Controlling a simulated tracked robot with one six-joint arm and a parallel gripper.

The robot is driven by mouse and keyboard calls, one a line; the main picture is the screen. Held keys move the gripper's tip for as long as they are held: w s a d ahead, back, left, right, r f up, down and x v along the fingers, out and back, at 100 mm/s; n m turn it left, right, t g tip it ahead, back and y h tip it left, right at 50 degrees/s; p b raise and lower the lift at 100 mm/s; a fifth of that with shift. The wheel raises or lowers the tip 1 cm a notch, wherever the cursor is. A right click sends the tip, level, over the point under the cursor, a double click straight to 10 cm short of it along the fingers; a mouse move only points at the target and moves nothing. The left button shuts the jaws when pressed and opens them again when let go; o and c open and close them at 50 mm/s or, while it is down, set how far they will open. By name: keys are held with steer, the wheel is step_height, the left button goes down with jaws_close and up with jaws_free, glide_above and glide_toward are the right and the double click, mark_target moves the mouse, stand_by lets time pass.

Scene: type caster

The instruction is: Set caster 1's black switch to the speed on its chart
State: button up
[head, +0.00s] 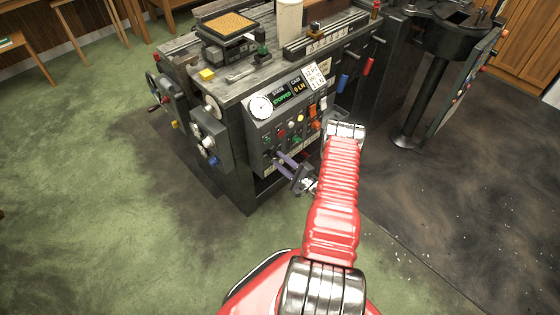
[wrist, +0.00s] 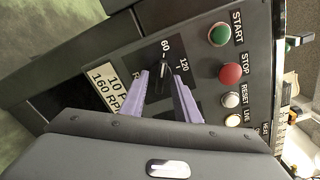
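Caster 1's control panel (head: 283,125) is on the near end of the dark machine. The black switch (wrist: 164,72) shows in the wrist view, with marks 60 and 120 near it; its pointer is toward 60. My gripper (head: 279,160) is at the panel's lower part. In the wrist view its purple fingers (wrist: 162,83) are apart, one on each side of the switch, with gaps visible. Whether a finger touches it I cannot tell. A pale label (wrist: 105,88) beside it reads "10 P" and "160 RP", partly hidden by a finger.
Green START (wrist: 218,34), red STOP (wrist: 231,73) and white RESET (wrist: 231,100) buttons lie right of the switch. The display (head: 283,97) reads STOPPED. The green floor (head: 110,230) is clear at left.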

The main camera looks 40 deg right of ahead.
steer(key=shift+w, duration=0.3)
steer(key=shift+c, duration=0.5)
jaws_close()
